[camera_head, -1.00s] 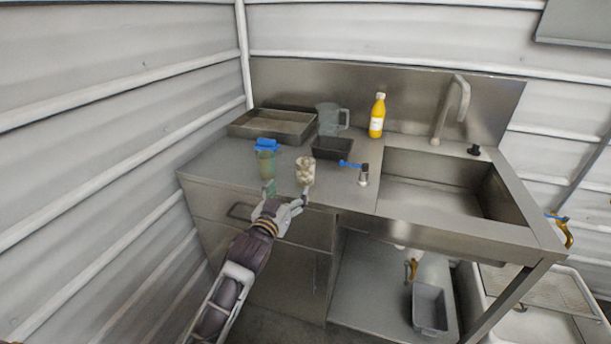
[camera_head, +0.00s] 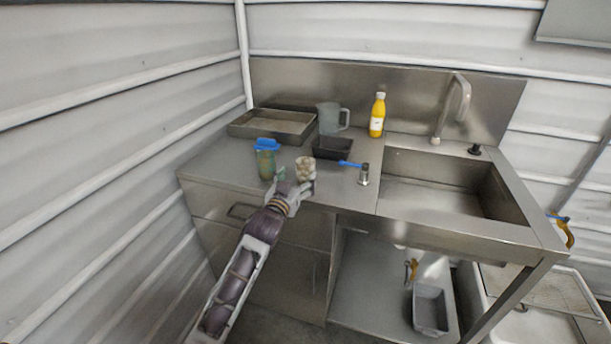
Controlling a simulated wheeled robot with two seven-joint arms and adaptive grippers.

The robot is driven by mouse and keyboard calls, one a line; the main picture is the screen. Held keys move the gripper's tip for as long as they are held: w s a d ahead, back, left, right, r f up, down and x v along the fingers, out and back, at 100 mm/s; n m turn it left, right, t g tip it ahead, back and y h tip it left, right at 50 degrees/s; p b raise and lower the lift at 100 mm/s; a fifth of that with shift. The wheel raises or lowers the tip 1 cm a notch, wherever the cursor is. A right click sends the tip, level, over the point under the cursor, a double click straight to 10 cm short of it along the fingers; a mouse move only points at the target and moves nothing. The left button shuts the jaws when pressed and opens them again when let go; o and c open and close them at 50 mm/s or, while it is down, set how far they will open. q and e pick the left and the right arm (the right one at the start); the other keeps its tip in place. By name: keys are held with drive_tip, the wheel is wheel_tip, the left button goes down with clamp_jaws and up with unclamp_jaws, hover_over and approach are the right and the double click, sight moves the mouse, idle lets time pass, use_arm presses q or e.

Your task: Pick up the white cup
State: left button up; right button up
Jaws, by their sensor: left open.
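The white cup (camera_head: 306,167), pale with a mottled surface, stands upright near the front edge of the steel counter. My left gripper (camera_head: 297,180) reaches in from the lower left, with its open fingers at the cup's near side. One finger is by the cup's lower left and the other by its lower right. The gripper hides the cup's base, and I cannot tell whether the fingers touch it. My right gripper is not in view.
A green shaker with a blue lid (camera_head: 266,160) stands close left of the cup. A black tray (camera_head: 333,155), a grey pitcher (camera_head: 328,119), a large metal tray (camera_head: 240,127) and a yellow bottle (camera_head: 377,115) are behind. A blue-handled tool (camera_head: 363,174) and sink (camera_head: 440,205) lie right.

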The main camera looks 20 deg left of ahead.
sight(309, 163)
use_arm(q)
drive_tip(key=shift+w, duration=0.5)
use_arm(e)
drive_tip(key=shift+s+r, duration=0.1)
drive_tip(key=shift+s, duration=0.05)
use_arm(q)
drive_tip(key=shift+w, duration=0.1)
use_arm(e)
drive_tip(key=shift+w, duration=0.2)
use_arm(q)
drive_tip(key=shift+w+d, duration=0.1)
drive_tip(key=shift+w, duration=0.05)
drive_tip(key=shift+w+d, duration=0.15)
drive_tip(key=shift+w, duration=0.3)
drive_tip(key=shift+w+d+r, duration=0.1)
drive_tip(key=shift+w+d, duration=0.05)
drive_tip(key=shift+w, duration=0.8)
drive_tip(key=shift+w+d+b, duration=0.1)
drive_tip(key=shift+w+b, duration=0.25)
drive_tip(key=shift+w, duration=0.55)
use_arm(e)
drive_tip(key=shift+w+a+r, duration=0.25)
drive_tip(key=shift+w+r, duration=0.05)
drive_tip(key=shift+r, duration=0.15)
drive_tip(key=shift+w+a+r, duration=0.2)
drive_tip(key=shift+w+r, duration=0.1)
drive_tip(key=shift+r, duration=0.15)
use_arm(q)
drive_tip(key=shift+c, duration=0.3)
